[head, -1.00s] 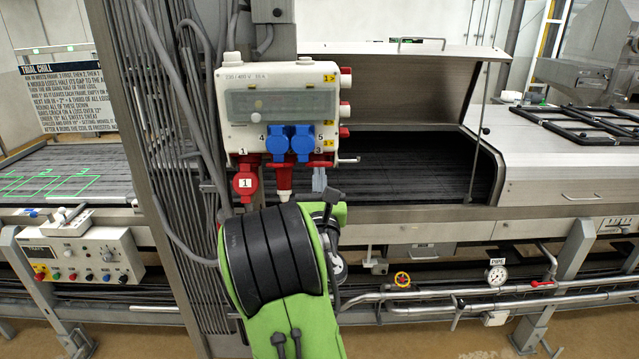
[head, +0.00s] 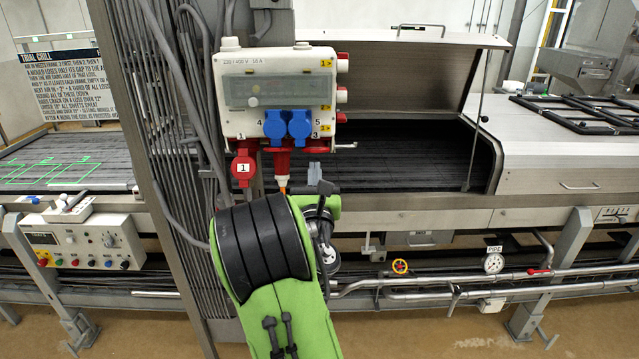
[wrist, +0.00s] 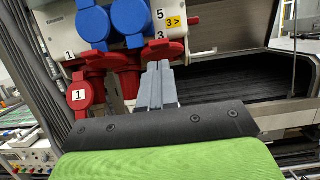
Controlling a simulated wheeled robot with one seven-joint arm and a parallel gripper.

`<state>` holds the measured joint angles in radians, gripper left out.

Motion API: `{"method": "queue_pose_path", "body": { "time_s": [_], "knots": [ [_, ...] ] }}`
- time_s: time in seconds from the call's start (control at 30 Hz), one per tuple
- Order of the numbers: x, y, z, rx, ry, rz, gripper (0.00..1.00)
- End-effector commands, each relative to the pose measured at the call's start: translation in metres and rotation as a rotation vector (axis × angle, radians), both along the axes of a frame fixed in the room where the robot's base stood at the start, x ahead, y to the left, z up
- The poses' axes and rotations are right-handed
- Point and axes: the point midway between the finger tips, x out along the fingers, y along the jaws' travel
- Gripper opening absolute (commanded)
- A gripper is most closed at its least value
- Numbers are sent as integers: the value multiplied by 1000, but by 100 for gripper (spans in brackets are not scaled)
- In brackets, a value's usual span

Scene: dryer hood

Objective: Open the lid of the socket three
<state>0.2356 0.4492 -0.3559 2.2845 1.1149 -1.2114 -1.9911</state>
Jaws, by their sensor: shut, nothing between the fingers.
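The socket box (head: 300,65) hangs on the grey column, with a "3" label at its lower right. The red lid of socket three (wrist: 166,51) is below that label and looks down. In the head view it is small and partly hidden. My gripper (wrist: 157,70) has its pale grey fingers together with nothing between them. The fingertips are just below and in front of this lid; I cannot tell whether they touch it. My gripper also shows in the head view (head: 314,172), below the box.
Blue lids (head: 288,127) of sockets four and five are directly above. A red plug (wrist: 122,72) hangs left of my fingers, and the red lid marked 1 (head: 242,170) is farther left. A dark conveyor bed (head: 400,160) under an open hood lies behind.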

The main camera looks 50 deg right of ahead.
Motion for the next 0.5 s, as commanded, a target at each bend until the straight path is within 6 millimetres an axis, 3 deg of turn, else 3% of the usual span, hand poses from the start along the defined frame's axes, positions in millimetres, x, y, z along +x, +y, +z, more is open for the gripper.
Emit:
{"method": "queue_pose_path", "body": {
  "time_s": [0.03, 0.5],
  "knots": [
    [4, 1, -21, 0, 2, 1, 0],
    [-50, 61, -51, 5, -8, 0, 0]
  ]
}}
